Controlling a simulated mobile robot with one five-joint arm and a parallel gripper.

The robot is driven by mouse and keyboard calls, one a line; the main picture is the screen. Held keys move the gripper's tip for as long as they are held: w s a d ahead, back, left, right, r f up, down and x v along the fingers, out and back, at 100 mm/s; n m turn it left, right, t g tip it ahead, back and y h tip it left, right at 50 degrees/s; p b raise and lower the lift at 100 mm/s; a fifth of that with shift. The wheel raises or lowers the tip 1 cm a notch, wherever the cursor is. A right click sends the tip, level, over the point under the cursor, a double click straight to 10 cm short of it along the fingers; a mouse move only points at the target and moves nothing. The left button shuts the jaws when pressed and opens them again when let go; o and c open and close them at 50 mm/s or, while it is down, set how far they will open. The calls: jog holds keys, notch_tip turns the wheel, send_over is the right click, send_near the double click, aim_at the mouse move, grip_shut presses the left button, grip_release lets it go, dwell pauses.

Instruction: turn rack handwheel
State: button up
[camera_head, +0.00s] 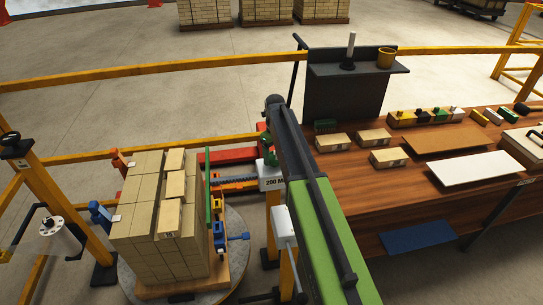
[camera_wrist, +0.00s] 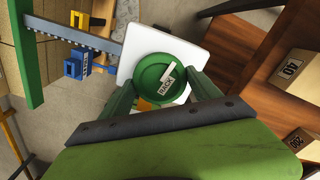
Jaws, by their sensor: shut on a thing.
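The rack handwheel (camera_wrist: 152,72) is a round green wheel with a white label reading RACK, mounted on a white plate (camera_wrist: 185,48). My gripper (camera_wrist: 160,88) is shut on the wheel, one finger at each side of its rim. The label lies tilted across the wheel. A grey toothed rack bar (camera_wrist: 98,39) runs from the plate to the upper left. In the head view the rack bar (camera_head: 236,180) is left of my arm, and my gripper (camera_head: 268,148) reaches down by the white plate (camera_head: 272,183); my arm hides most of the wheel there.
A stack of pale bricks (camera_head: 150,240) stands left beside a green upright plate (camera_head: 208,190). A wooden bench (camera_head: 350,180) with loose bricks and boards lies close on the right. A yellow rail (camera_head: 130,71) crosses behind.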

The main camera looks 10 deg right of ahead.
aim_at(275, 156)
jog(key=shift+m, duration=0.9)
jog(key=o, duration=1.4)
notch_tip(275, 156, up, 18)
jog(key=p, duration=1.7)
jog(key=shift+f, duration=0.25)
